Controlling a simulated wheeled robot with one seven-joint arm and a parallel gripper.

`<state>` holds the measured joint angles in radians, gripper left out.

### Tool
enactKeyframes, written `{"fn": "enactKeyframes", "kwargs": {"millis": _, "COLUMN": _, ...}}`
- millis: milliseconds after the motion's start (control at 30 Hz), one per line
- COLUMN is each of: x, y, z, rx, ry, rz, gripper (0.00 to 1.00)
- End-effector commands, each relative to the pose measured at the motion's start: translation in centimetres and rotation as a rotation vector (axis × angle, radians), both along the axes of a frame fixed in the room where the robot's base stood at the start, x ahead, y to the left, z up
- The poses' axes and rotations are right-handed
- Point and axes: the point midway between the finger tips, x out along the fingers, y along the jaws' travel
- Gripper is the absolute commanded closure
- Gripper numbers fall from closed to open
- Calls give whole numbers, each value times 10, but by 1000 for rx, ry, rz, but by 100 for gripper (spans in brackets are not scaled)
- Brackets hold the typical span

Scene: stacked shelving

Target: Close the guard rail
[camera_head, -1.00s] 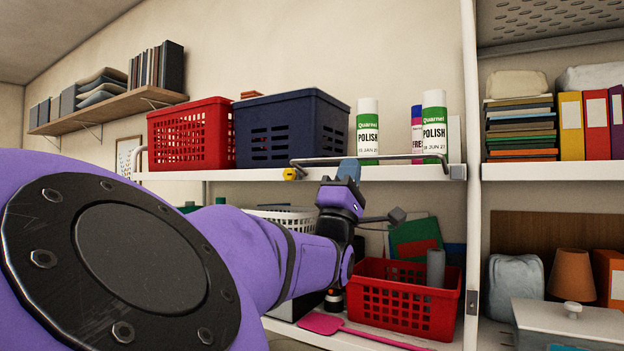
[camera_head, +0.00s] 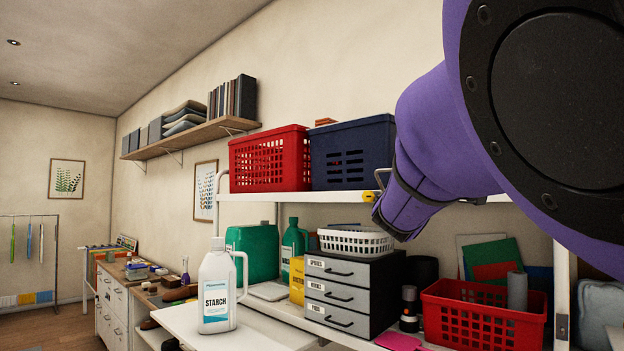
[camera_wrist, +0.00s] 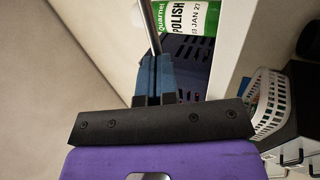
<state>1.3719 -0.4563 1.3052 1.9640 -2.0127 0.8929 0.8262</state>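The guard rail is a thin metal bar at the front of the upper white shelf (camera_head: 290,198). In the head view only a short bent piece of the rail (camera_head: 378,175) shows, near a yellow fitting (camera_head: 368,196) on the shelf edge; my purple arm hides most of it. In the wrist view the rail's bar (camera_wrist: 150,27) runs down to the blue fingertips of my gripper (camera_wrist: 155,75). The fingers are close together and appear shut on the bar. In the head view my gripper's fingers are hidden behind my arm.
A red basket (camera_head: 270,162) and a navy basket (camera_head: 352,153) stand on the upper shelf. A polish can (camera_wrist: 185,16) is near the rail. Below are a white basket (camera_head: 355,242), grey drawers (camera_head: 350,295) and a red basket (camera_head: 485,315). A starch jug (camera_head: 216,290) stands at the front left.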

Motion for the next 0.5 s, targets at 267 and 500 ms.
{"fn": "enactKeyframes", "kwargs": {"millis": 267, "x": 6, "y": -7, "z": 14, "rx": 63, "ry": 52, "rz": -1, "gripper": 100}}
{"fn": "enactKeyframes", "kwargs": {"millis": 500, "x": 17, "y": -18, "z": 29, "rx": 218, "ry": 202, "rz": 4, "gripper": 100}}
